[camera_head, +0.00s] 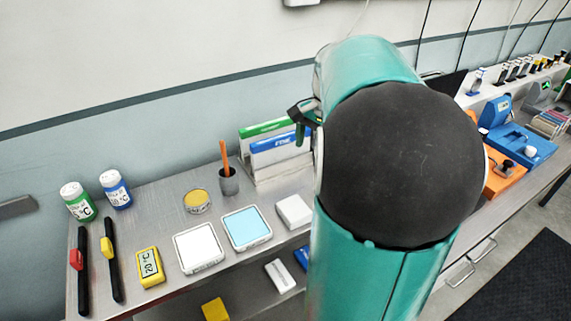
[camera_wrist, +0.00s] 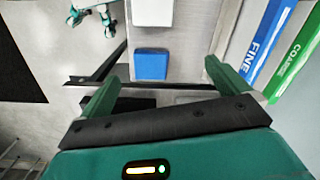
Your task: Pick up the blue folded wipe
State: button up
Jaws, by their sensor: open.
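The blue folded wipe (camera_wrist: 151,64) is a small blue block just ahead of my gripper in the wrist view. Nothing is held. I cannot tell how far the fingertips are from the wipe. In the head view, most of my gripper is hidden behind my arm.
The upper shelf's edge is close by. The FINE (camera_wrist: 262,40) and COARSE (camera_wrist: 297,62) boxes stand at right in the wrist view.

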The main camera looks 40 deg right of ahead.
jog(key=s+d+f+m+y, duration=0.1)
jog(key=s+d+f+m, duration=0.15)
jog(key=d, duration=0.45)
jog(key=shift+m, duration=0.45)
jog(key=f, duration=0.7)
jog(key=shift+s+a+f, duration=0.1)
jog(key=shift+s+a, duration=0.05)
jog(key=shift+a, duration=0.2)
jog(key=shift+w+a+f, duration=0.1)
jog(key=shift+a+f, duration=0.1)
jog(key=shift+f, duration=0.75)
jog(key=shift+w+a+f, duration=0.1)
jog(key=shift+a+f, duration=0.1)
jog(key=shift+f, duration=0.8)
jog(key=shift+w+a+f, duration=0.1)
jog(key=shift+a+f, duration=0.1)
jog(key=shift+f, duration=0.75)
jog(key=c, duration=0.9)
